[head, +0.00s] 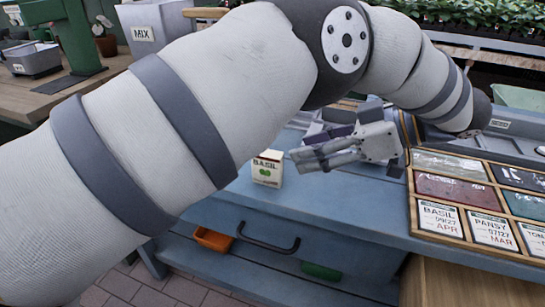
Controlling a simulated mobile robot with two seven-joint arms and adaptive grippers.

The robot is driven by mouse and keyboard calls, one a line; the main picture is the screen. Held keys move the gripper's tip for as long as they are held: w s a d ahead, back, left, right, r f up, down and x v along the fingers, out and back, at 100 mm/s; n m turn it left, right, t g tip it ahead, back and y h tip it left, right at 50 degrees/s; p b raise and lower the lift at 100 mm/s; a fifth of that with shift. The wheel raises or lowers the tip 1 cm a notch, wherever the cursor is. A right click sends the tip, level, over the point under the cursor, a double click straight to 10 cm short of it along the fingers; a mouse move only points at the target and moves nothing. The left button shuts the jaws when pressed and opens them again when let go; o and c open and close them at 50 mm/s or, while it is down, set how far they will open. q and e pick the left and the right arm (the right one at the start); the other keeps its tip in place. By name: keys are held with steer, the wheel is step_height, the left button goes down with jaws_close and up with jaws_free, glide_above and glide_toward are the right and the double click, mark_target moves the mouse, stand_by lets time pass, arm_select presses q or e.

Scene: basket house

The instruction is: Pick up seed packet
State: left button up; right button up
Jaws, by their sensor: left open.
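A small white seed packet (267,169) stands upright on the blue bench, near its front edge. It carries the word BASIL and a green leaf mark. My left gripper (305,160) is just to the right of the packet, with its fingers pointing left towards it. The gripper is open, and nothing shows between its fingers. A small gap seems to lie between the fingertips and the packet. My left arm crosses the view and hides much of the bench behind it. My right gripper is not in view.
A wooden tray (409,205) with seed compartments and labels lies right of the gripper. The blue bench (330,215) has bare top around the packet and a drawer handle (268,243) below. An orange bin (213,239) sits underneath. A grey MIX box (143,33) stands back left.

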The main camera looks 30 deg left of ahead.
mark_target(276, 154)
arm_select(q)
steer(key=x, duration=0.3)
steer(key=p+x, duration=0.1)
steer(key=x, duration=0.5)
steer(key=shift+a+r, duration=0.15)
steer(key=shift+r, duration=0.15)
steer(key=shift+a+f, duration=0.2)
steer(key=shift+a, duration=0.05)
steer(key=c, duration=1)
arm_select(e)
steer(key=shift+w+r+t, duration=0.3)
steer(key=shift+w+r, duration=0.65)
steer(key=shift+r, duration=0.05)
